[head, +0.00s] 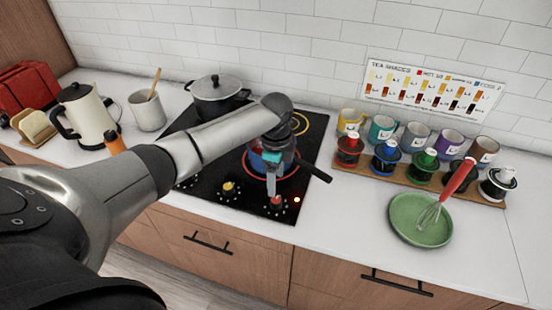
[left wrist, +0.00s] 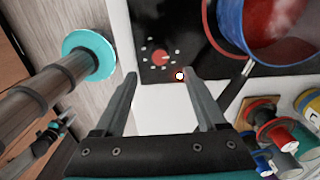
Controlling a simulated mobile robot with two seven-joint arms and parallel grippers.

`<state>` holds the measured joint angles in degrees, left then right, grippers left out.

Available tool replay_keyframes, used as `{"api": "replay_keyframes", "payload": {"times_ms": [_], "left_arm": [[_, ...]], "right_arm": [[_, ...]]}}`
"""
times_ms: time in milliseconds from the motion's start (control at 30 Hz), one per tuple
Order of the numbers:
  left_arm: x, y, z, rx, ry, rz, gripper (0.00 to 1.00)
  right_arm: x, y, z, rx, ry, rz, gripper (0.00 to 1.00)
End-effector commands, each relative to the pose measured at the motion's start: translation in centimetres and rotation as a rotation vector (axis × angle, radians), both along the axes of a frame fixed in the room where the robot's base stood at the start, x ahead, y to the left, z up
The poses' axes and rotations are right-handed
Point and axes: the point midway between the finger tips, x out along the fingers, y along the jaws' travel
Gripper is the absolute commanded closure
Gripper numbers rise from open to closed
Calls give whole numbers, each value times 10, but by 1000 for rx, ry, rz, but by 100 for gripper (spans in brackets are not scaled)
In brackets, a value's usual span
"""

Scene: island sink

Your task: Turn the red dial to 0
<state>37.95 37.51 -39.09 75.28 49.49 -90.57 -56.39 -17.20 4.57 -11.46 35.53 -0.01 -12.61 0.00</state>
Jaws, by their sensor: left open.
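The red dial (head: 277,201) sits at the front right of the black stovetop (head: 207,202). In the left wrist view the red dial (left wrist: 159,58) shows as a round knob ringed by pale marks, just beyond the fingertips. My left gripper (head: 271,187) hangs over the front of the stovetop, close to the dial. In its own view the left gripper (left wrist: 159,77) has its two fingers apart with nothing between them. Contact with the dial cannot be told. The dial's exact setting is too small to read.
A blue pot with red contents (left wrist: 282,25) sits on a burner beside the gripper, its dark handle (head: 316,172) pointing right. A lidded pot (head: 217,95) stands behind. A green plate with a whisk (head: 421,219) lies to the right. The counter between stovetop and plate is clear.

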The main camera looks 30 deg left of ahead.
Motion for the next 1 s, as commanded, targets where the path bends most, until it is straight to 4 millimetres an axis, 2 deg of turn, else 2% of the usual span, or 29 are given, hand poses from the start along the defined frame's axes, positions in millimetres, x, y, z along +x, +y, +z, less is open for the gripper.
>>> {"api": "replay_keyframes", "payload": {"times_ms": [33,100,333,500,1000], "left_arm": [[1,1,14,0,-5,-1,27],[1,0,29,1,-5,0,27],[0,0,60,0,-2,1,27],[0,0,67,0,-1,1,27],[0,0,66,0,0,1,27]], "right_arm": [[0,0,1,0,0,0,43],[0,0,2,0,0,0,43],[0,0,2,0,0,0,43],[0,0,2,0,0,0,43],[0,0,2,0,0,0,43]]}}
